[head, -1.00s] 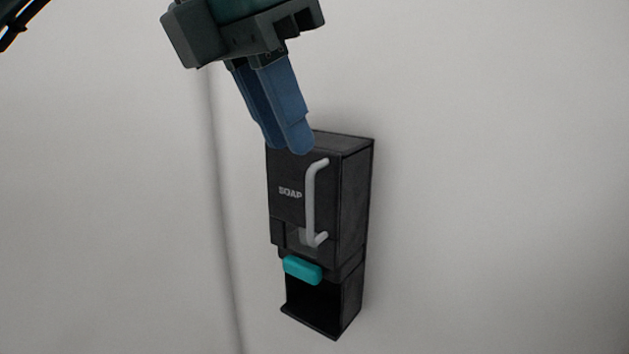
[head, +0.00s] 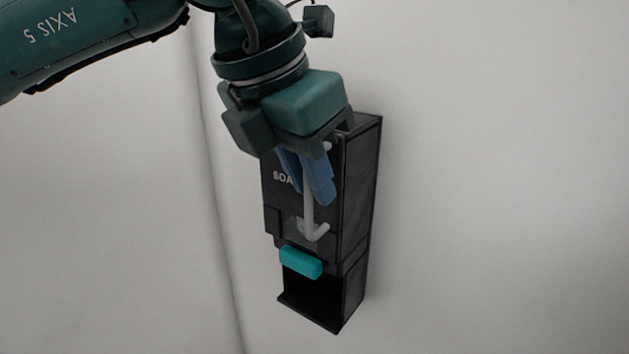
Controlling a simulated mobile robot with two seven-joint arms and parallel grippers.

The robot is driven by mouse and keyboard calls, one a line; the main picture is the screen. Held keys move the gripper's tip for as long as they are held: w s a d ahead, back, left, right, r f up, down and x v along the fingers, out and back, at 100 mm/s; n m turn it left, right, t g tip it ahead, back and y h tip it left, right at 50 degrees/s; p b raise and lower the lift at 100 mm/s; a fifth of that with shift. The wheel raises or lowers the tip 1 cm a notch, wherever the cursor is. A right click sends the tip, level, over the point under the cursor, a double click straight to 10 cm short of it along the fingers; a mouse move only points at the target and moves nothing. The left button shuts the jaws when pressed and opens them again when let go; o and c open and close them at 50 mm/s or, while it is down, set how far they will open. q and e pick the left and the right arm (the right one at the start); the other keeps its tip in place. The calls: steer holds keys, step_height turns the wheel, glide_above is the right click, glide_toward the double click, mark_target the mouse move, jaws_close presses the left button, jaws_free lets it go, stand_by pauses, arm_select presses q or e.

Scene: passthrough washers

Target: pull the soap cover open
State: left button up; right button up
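The black soap dispenser (head: 361,200) hangs on the wall in the middle of the head view. Its front cover (head: 275,205) has a "SOAP" label, partly hidden by my gripper, and a grey upright handle (head: 308,212). My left gripper (head: 307,188) is at the upper part of the handle, pointing down, with its blue fingers on either side of the bar. I cannot tell whether the fingers press on it. The gripper body hides the top of the cover. The cover looks closed or nearly so. My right gripper is not in view.
A teal push bar (head: 300,262) sits below the cover, above the dispenser's open lower bay (head: 312,297). A vertical wall seam (head: 218,220) runs left of the dispenser. The wall to the right (head: 500,180) is bare.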

arm_select(q)
steer(key=shift+x, duration=1)
steer(key=shift+r, duration=0.1)
jaws_close()
